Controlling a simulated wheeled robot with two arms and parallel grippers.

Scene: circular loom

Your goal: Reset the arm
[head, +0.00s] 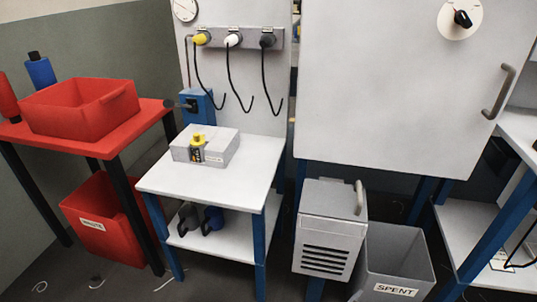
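Neither of my arms nor grippers shows in the head view. A grey box (220,153) with a yellow knob (197,139) and a label on its front sits on the white table (160,185). Whether anything is held cannot be seen.
A red table (150,112) at left bears a red bin (78,112); a red waste bin (95,215) stands below. Yellow, white and black plugs hang cables above the white table. A large white cabinet (400,90), a vented grey box (327,225) and a SPENT bin (398,265) stand right.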

